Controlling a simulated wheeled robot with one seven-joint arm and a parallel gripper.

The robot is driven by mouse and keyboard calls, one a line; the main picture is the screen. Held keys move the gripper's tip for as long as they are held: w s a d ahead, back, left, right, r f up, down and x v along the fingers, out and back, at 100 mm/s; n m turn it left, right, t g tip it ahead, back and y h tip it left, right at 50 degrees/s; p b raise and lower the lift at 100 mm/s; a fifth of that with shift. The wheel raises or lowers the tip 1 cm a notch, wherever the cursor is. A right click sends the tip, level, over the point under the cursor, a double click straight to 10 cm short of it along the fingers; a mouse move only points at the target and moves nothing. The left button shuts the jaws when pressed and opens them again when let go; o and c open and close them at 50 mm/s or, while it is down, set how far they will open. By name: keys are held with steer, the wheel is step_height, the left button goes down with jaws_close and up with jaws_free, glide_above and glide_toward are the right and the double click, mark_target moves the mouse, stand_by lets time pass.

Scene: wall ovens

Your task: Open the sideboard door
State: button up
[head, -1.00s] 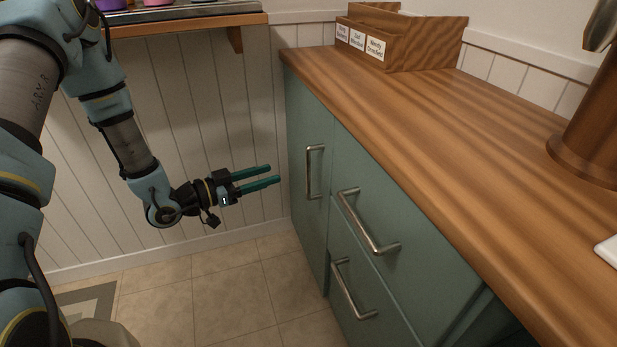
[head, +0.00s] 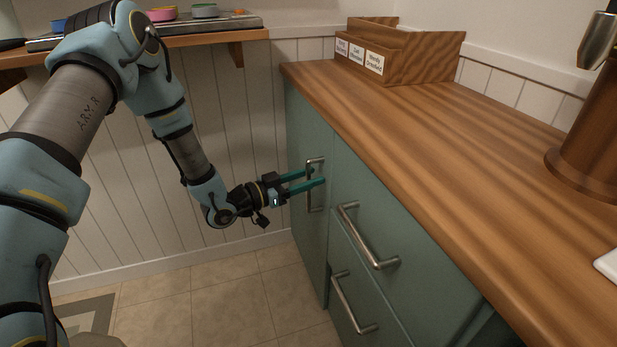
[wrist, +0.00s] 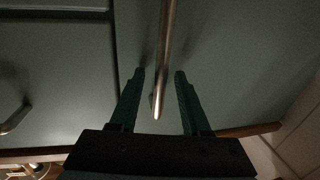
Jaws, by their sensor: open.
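The sideboard door (head: 305,235) is a narrow teal panel at the far end of the sideboard, and it is closed. Its upright metal bar handle (head: 310,204) shows in the head view. In the wrist view the handle (wrist: 166,50) runs down between the two fingers. My gripper (head: 318,178) is at the handle with its two teal fingers open, one on each side of the bar. The wrist view shows gaps between the bar and both fingertips (wrist: 160,75). Part of the handle is hidden behind the fingers in the head view.
Two drawers with bar handles (head: 368,237) sit beside the door. A wooden worktop (head: 430,130) lies above, bearing a labelled wooden box (head: 400,62). A wooden shelf (head: 190,39) juts from the wall at upper left. The tiled floor before the door is clear.

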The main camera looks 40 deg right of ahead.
steer(key=shift+c, duration=0.3)
jaws_close()
stand_by(1.1)
